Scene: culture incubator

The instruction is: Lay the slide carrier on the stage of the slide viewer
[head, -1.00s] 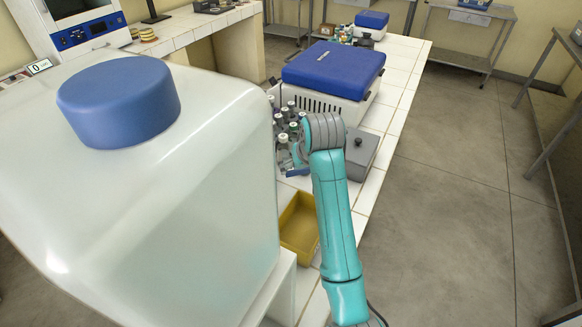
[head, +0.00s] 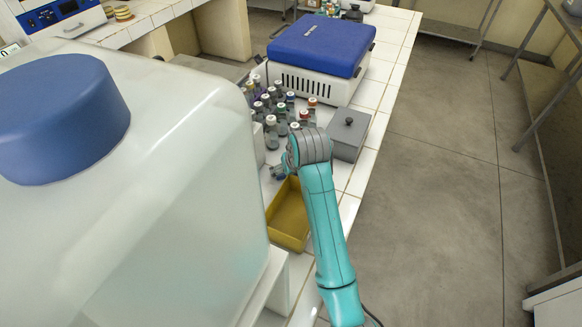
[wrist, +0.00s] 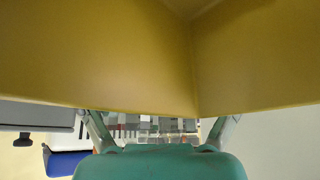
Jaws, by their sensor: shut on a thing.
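My gripper (head: 278,172) is low over the white tiled bench, near the far end of a yellow tray (head: 287,240). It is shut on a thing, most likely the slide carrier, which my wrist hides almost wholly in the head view. In the wrist view, which is upside down, the finger sides show at the bottom, with a striped grey, white and red patch between them. I cannot tell there the held thing from what lies behind. The yellow tray's inner walls (wrist: 90,55) fill the top. I cannot make out the slide viewer for certain.
Several capped bottles (head: 270,122) stand just beyond my gripper. A grey knobbed box (head: 350,130) is to the right, a blue-lidded white device (head: 320,60) behind. A large blue-capped jug (head: 165,170) blocks the left. The floor (head: 440,190) at the right is clear.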

